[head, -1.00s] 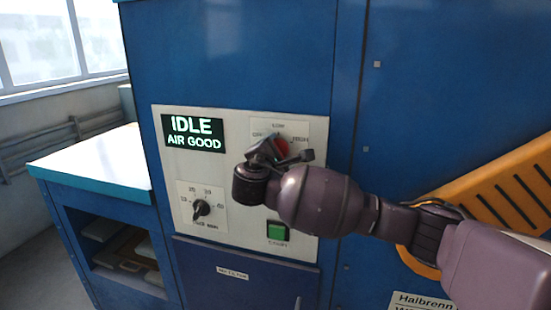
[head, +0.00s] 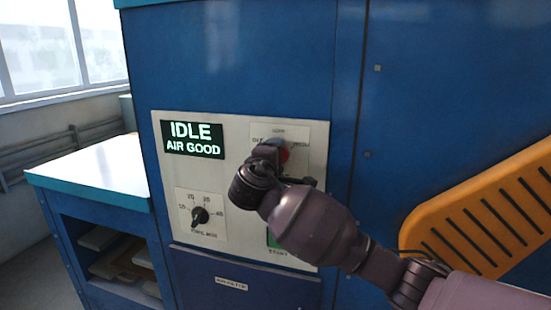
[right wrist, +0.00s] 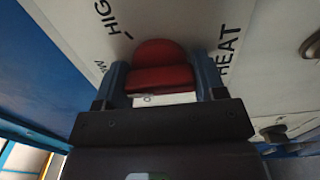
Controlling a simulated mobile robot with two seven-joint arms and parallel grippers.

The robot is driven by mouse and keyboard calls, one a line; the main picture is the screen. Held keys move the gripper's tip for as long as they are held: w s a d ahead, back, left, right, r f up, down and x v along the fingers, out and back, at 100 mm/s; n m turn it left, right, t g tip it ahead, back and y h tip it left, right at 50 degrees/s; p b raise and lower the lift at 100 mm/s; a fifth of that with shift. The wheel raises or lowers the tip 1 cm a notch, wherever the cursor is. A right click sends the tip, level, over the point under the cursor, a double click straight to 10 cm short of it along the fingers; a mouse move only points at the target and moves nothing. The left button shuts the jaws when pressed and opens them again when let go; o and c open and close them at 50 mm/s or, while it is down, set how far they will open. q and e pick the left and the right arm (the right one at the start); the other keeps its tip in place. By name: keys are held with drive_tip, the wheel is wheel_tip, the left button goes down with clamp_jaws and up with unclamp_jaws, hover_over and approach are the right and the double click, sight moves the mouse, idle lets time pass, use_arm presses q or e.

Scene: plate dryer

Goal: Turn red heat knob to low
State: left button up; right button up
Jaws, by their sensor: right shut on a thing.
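The red heat knob (head: 284,155) sits on a white label plate (head: 290,130) at the upper right of the control panel. It is mostly hidden behind my right gripper (head: 283,163) in the head view. In the right wrist view the red knob (right wrist: 160,66) sits between the two blue-grey fingers of my right gripper (right wrist: 163,78), which is shut on it. The words HIGH and HEAT show on the plate beside it. I cannot tell which mark the knob points to. My left gripper is not in view.
A display (head: 193,139) reads IDLE, AIR GOOD. A black timer knob (head: 201,216) is at the panel's lower left. A green button (head: 271,240) is partly hidden by my right arm. A slotted orange panel (head: 490,215) is on the right, a bench (head: 95,172) on the left.

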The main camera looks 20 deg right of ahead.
drive_tip(key=shift+f, duration=0.1)
drive_tip(key=o, duration=0.9)
drive_tip(key=shift+a, duration=0.1)
drive_tip(key=v, duration=1)
drive_tip(key=shift+s+a+b, duration=0.25)
drive_tip(key=shift+s+b, duration=0.1)
